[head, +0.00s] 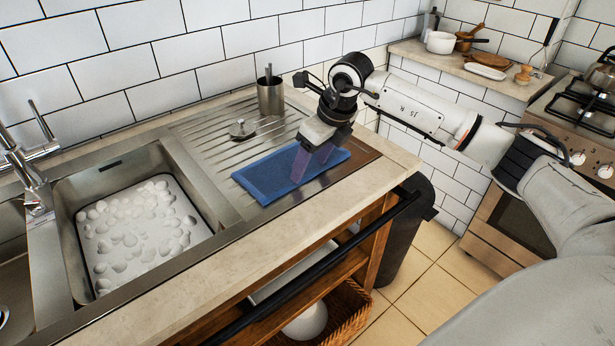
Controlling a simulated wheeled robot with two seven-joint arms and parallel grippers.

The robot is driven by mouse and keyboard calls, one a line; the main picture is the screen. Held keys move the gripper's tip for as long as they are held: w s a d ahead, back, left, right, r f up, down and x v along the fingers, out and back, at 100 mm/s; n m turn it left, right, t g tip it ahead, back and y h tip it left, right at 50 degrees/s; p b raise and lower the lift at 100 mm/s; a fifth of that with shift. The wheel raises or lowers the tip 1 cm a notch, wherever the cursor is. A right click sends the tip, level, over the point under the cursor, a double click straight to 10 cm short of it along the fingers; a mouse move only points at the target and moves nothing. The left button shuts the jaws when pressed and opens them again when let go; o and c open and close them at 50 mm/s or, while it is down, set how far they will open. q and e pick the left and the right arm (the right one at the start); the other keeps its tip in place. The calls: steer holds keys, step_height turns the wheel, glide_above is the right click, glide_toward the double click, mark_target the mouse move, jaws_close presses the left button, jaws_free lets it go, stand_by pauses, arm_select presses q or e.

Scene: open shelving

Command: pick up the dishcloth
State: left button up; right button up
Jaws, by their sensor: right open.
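The dishcloth (268,179) is a flat blue rectangle with a darker border. It lies on the ribbed metal drainboard (196,139), to the right of the sink basin. My right gripper (312,165) comes in from the right and points down over the right half of the cloth. Its two fingers are apart, with cloth visible between them. I cannot tell whether the fingertips touch the cloth. My left gripper is not in the head view.
The sink basin (103,187) holds suds. A brown board (352,158) lies right of the cloth. A black rail (318,262) runs along the counter front.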

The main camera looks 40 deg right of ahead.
steer(key=shift+f, duration=0.15)
steer(key=shift+c, duration=0.6)
steer(key=shift+f, duration=0.1)
jaws_close()
step_height(320, 180, up, 12)
steer(key=p, duration=0.7)
